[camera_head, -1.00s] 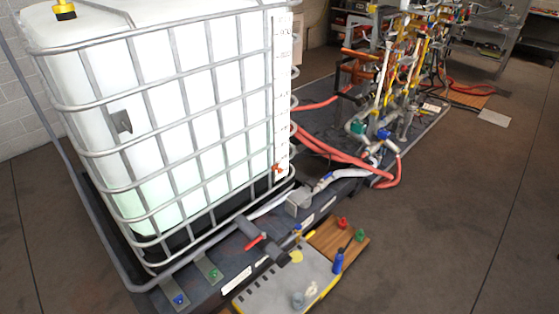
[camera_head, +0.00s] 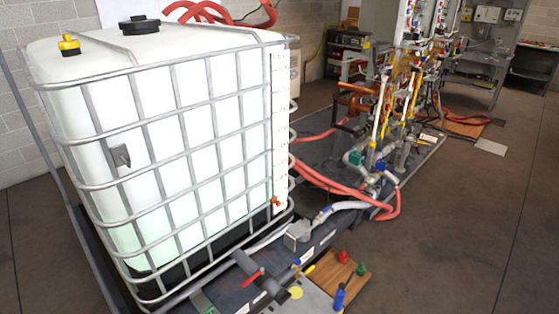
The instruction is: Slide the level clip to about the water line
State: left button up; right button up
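A white tank (camera_head: 190,110) stands in a grey tube cage at the left. A white level scale (camera_head: 280,120) with dark marks runs upright along its right front edge. The small orange-red level clip (camera_head: 276,201) sits near the bottom of this scale. The lower part of the tank has a faint green tint (camera_head: 135,235), strongest at the left; its upper edge is blurred, so I cannot tell the exact water line. Neither of my grippers is in view.
A valve with a red handle (camera_head: 254,275) and a grey box (camera_head: 298,235) are at the tank's foot. A wooden board (camera_head: 338,272) with small coloured items lies in front. Red hoses (camera_head: 345,182) run to the piping at the right. The floor (camera_head: 450,240) at the right is clear.

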aim_at(273, 201)
jog(key=i+l, duration=0.85)
jog(key=l, duration=0.25)
jog(key=j+u, duration=0.05)
